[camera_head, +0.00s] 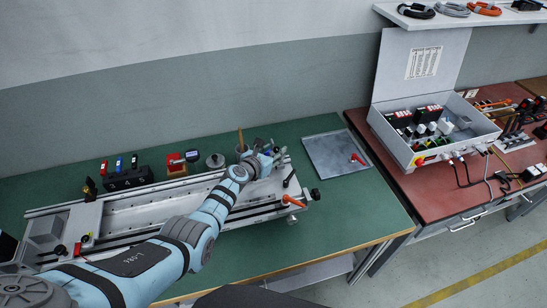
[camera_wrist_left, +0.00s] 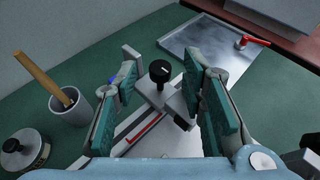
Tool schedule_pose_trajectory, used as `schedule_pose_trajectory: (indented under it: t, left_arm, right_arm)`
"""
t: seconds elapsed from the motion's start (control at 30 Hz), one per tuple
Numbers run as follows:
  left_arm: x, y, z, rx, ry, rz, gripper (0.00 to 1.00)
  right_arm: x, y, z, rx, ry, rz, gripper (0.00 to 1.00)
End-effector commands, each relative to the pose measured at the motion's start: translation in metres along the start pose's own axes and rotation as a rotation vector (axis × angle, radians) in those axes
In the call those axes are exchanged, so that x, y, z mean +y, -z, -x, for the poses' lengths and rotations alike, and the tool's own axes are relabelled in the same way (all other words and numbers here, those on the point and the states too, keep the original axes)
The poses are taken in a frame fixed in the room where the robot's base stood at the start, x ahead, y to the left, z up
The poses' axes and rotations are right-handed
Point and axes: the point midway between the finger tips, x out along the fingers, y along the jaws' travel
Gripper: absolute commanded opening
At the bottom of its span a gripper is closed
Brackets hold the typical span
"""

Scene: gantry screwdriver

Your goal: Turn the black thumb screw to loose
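The black thumb screw (camera_wrist_left: 159,71) stands upright on a grey metal clamp block (camera_wrist_left: 170,100) in the left wrist view. My left gripper (camera_wrist_left: 164,82) is open, with its green-padded fingers on either side of the screw. Gaps show on both sides, so neither finger visibly touches it. In the head view my left gripper (camera_head: 268,158) is over the right part of the long metal rail fixture (camera_head: 145,215), and I cannot make out the screw there. My right gripper is not in view.
A cup (camera_wrist_left: 72,107) with a brown stick and a round metal weight (camera_wrist_left: 24,150) stand left of my gripper. A flat metal tray (camera_head: 330,157) with a red lever lies to the right. An open control box (camera_head: 430,155) stands on the red bench.

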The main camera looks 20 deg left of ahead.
Motion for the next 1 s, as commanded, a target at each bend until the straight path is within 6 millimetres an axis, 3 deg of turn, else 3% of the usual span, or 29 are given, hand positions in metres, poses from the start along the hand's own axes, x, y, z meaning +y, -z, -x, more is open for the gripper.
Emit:
schedule_pose_trajectory:
  t: [0.27, 0.53, 1.0]
  left_arm:
    - [0.0, -0.002, -0.002, 0.0, 0.0, -0.001, 0.38]
    - [0.0, -0.002, -0.002, 0.0, 0.0, -0.001, 0.0]
    - [-0.003, -0.004, -0.002, 0.001, -0.07, 0.032, 0.0]
  right_arm:
    - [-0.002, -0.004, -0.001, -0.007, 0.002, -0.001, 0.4]
    - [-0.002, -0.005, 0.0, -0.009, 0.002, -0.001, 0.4]
    - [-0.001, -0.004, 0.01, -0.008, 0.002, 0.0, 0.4]
